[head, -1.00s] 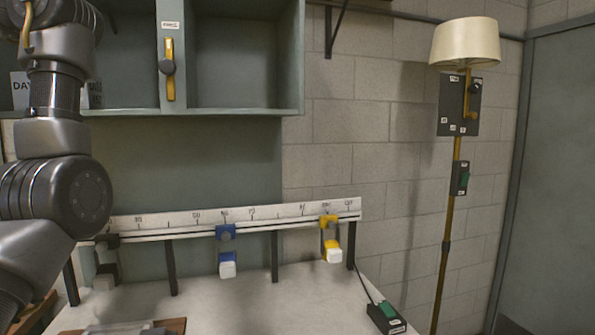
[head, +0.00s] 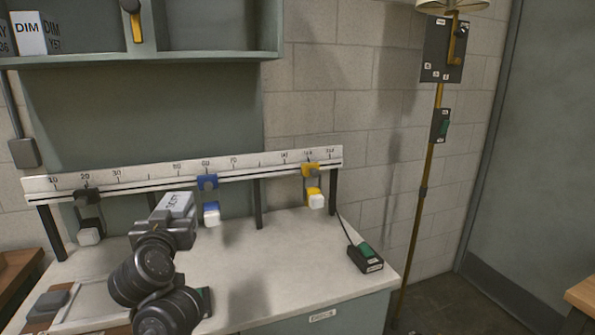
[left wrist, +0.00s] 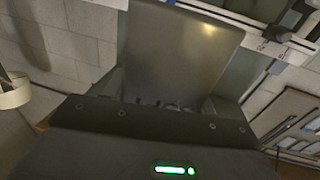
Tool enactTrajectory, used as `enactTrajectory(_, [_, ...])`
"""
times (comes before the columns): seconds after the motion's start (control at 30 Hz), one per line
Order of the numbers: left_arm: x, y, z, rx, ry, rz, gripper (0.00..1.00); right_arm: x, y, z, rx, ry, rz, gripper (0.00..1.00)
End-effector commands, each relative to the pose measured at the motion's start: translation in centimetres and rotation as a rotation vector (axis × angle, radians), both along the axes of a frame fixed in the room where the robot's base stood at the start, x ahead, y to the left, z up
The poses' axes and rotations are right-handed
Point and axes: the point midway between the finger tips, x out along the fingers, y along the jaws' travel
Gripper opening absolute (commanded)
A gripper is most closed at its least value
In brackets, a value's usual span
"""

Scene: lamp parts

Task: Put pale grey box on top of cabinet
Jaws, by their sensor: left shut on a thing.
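My left gripper (head: 172,225) is shut on a pale grey box (head: 178,203) with dark lettering, held tilted over the white-topped bench in front of the scale rail. In the left wrist view the box (left wrist: 180,50) fills the space between the fingers, with its lettering partly hidden by the gripper body. A grey-green wall cabinet (head: 200,53) is cut off at the top left of the head view, its top out of sight. The bench below has a grey-green, labelled front (head: 345,312). My right gripper is not in view.
A numbered rail (head: 130,178) along the bench's back carries black, blue and yellow sliders. A black switch box (head: 366,258) sits at the bench's right. A floor lamp (head: 432,150) stands right of it. A white box marked DIM (head: 28,33) stands in the cabinet.

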Motion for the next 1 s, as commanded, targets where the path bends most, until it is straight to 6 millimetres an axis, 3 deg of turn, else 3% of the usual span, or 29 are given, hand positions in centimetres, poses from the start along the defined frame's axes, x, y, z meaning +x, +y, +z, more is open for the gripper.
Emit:
enactTrajectory(0.1, [-3.0,-2.0,-3.5,0.004,0.004,-0.065,0.30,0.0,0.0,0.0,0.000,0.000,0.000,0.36])
enactTrajectory(0.33, [-6.8,-4.2,-6.7,0.002,-0.001,-0.140,0.30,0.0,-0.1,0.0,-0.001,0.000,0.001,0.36])
enactTrajectory(0.63, [-8.0,-4.5,-8.2,0.005,0.002,-0.150,0.30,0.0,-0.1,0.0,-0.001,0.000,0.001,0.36])
enactTrajectory(0.9, [-12.5,-4.1,-14.6,0.010,0.011,-0.136,0.30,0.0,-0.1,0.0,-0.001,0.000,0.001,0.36])
enactTrajectory(1.0, [-14.1,-4.3,-16.2,0.008,0.007,-0.143,0.30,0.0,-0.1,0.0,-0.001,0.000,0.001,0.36])
